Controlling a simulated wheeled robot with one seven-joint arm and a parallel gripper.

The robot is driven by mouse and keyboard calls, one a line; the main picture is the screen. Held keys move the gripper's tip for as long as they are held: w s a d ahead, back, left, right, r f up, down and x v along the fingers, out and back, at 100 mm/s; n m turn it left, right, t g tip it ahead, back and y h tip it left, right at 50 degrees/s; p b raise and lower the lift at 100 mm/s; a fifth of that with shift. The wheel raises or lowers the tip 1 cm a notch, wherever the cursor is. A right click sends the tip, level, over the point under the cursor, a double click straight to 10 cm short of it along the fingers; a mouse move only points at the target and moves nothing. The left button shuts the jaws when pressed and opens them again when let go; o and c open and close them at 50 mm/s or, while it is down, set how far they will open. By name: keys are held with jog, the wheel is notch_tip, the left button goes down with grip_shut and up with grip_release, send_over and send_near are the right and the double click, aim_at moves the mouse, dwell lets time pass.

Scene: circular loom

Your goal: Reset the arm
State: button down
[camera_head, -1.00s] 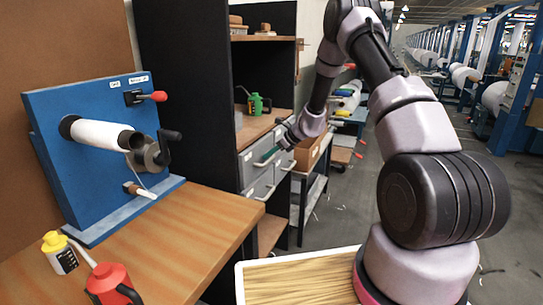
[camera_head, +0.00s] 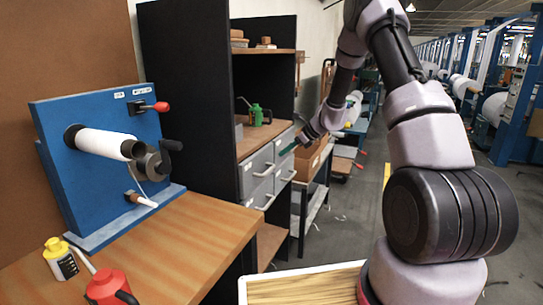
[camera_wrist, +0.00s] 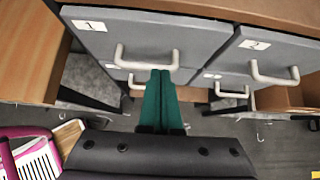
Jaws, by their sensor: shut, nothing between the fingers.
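My gripper (camera_wrist: 160,98) has green fingers pressed together with nothing between them. In the wrist view it points at the grey drawer unit, its tips just below the handle of the drawer labelled 1 (camera_wrist: 120,40). Whether the fingertips touch that handle I cannot tell. In the head view my gripper (camera_head: 287,150) is in front of the grey drawers (camera_head: 262,175), at the end of my arm, which bends over from the right. The drawers look closed.
A wooden workbench (camera_head: 180,235) at left carries a blue winding machine (camera_head: 100,175), a yellow bottle (camera_head: 60,258) and a red can (camera_head: 108,288). A green can (camera_head: 256,115) stands on the cabinet. A wooden box (camera_head: 312,160) is right of the drawers. The aisle floor is open behind my arm.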

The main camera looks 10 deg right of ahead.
jog(key=s+a+r+n+h, duration=0.1)
jog(key=s+r+n, duration=0.4)
jog(key=s+r, duration=0.45)
jog(key=s+r+n, duration=0.5)
jog(key=s+r, duration=0.2)
jog(key=r, duration=0.6)
jog(key=s+d+r+n+h, duration=0.1)
jog(key=s+d+r+n, duration=0.1)
jog(key=s, duration=0.6)
jog(key=s+d+r+n+t+h, duration=0.1)
jog(key=s+d+r+n+h, duration=0.1)
jog(key=s+n, duration=0.3)
jog(key=s+d+r+n+t+h, duration=0.1)
jog(key=s+d+r+n, duration=0.1)
jog(key=s, duration=0.8)
jog(key=shift+s+r+n+h, duration=0.4)
jog(key=shift+r+n, duration=0.3)
jog(key=shift+r, duration=0.1)
jog(key=shift+a, duration=0.15)
